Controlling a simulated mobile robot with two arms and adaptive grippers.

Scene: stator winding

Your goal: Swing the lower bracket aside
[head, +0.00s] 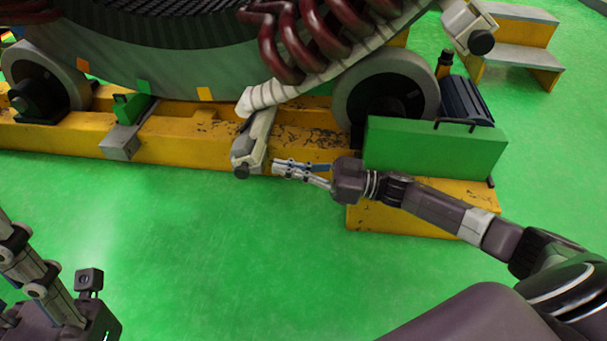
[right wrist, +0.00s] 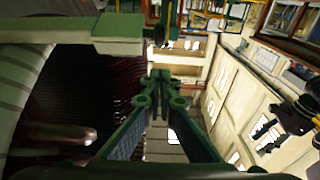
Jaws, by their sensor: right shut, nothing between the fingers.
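The lower bracket (head: 253,142) is a pale grey arm with a dark round knob at its low end. It hangs at the front of the yellow base, below the end of the white wrapped ring (head: 300,88). My right gripper (head: 284,169) is shut and empty, just right of the bracket's knob end. I cannot tell whether it touches the bracket. In the right wrist view the fingertips (right wrist: 160,76) meet, with a green-tinted bar at upper left that I cannot identify surely. My left gripper (head: 50,290) shows partly at the lower left, away from the bracket; its opening is unclear.
The yellow base (head: 190,145) carries grey rollers (head: 388,92) under the stator. A green plate (head: 435,147) stands right of my right gripper. Dark red coils (head: 300,35) hang above. An upper bracket (head: 466,22) sits at top right. The green floor in front is clear.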

